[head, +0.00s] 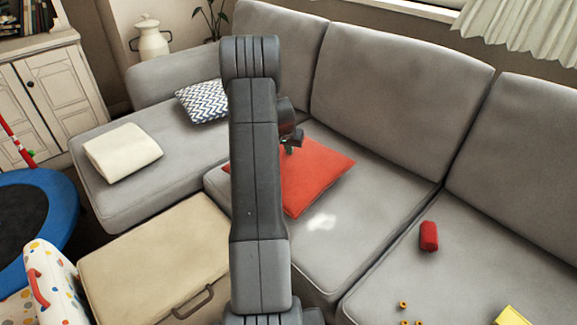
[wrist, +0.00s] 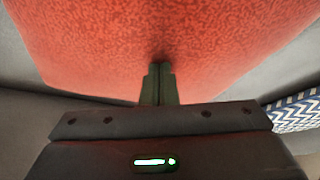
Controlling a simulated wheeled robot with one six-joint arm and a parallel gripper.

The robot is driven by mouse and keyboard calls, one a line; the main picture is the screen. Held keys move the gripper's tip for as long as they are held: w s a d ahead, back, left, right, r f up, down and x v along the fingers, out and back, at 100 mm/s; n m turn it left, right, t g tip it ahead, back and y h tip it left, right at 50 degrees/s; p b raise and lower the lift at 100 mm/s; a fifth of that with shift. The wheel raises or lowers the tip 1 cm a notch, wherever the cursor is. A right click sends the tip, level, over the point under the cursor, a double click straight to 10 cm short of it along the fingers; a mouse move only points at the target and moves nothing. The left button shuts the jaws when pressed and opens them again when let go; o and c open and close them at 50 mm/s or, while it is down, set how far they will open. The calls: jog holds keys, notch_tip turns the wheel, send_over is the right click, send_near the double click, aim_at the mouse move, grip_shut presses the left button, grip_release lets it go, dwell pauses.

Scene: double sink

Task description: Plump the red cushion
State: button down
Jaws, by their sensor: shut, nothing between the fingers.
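The red cushion (head: 318,174) lies flat on the middle seat of the grey sofa in the head view. Its left part is hidden behind my arm. It fills most of the upper wrist view (wrist: 160,45). My gripper (wrist: 159,70) is shut and empty, with its fingertips at the cushion's surface. A dark patch shows on the cushion by the tips; I cannot tell whether they press into it. In the head view my gripper (head: 291,147) is small and partly hidden by my arm, over the cushion's upper part.
A zigzag-patterned cushion (head: 203,101) and a cream cushion (head: 122,151) lie on the sofa's left part. A red cylinder (head: 429,236) and small yellow pieces (head: 404,304) lie on the right seat. A beige case (head: 150,262) stands in front. White fluff or a stain (head: 321,222) lies near the cushion.

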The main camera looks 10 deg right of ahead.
jog(key=shift+r, duration=0.3)
jog(key=shift+f, duration=0.2)
jog(key=shift+f+b, duration=0.5)
jog(key=shift+b, duration=0.05)
jog(key=shift+r+p, duration=0.3)
jog(key=shift+r, duration=0.3)
notch_tip(320, 180, up, 6)
jog(key=p, duration=0.3)
